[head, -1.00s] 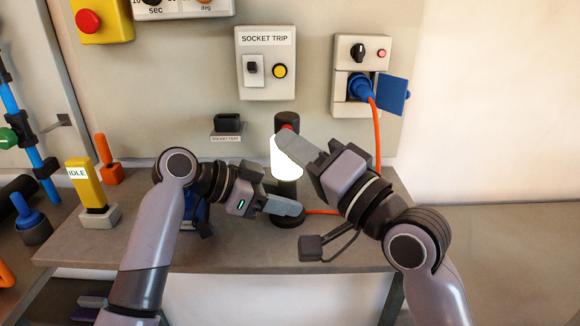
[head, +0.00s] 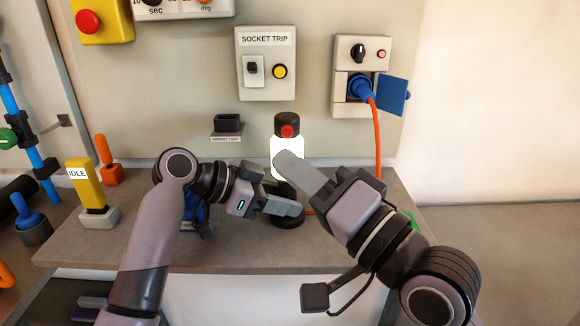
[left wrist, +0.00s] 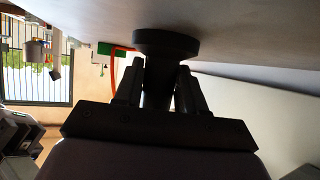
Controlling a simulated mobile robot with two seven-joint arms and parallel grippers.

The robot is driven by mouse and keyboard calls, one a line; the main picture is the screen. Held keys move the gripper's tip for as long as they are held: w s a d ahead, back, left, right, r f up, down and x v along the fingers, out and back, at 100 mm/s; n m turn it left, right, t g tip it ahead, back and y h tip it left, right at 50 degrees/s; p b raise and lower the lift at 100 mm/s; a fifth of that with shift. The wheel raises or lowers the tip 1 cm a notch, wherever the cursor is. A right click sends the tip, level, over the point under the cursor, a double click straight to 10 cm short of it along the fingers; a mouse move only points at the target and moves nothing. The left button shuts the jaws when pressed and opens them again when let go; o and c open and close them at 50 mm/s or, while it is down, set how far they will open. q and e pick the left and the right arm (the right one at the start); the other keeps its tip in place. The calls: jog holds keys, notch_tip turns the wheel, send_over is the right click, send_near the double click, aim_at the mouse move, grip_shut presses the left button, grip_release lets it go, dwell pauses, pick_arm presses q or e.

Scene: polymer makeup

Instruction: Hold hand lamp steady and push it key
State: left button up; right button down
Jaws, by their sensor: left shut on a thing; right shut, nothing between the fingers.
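The hand lamp (head: 279,148) stands upright on the bench, its middle glowing white. Its black cap (head: 287,121) carries a red key (head: 287,131) facing me. My left gripper (head: 288,204) is shut on the lamp's dark lower handle; in the left wrist view the fingers (left wrist: 158,90) clasp the handle on both sides below the round black base (left wrist: 165,42). My right gripper (head: 282,160) is shut and empty. Its fingertips are in front of the glowing part, below the red key and apart from it, and they hide part of the lamp.
An orange cable (head: 376,140) hangs from a blue plug (head: 361,88) in the wall socket box. A socket trip panel (head: 265,85) and a small black holder (head: 227,124) are on the wall. A yellow IDLE indicator (head: 86,185) stands at left. The bench front (head: 110,240) is clear.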

pick_arm(q)
jog(key=o, duration=0.9)
jog(key=shift+f, duration=0.45)
jog(key=shift+a+r, duration=0.1)
jog(key=shift+a, duration=0.05)
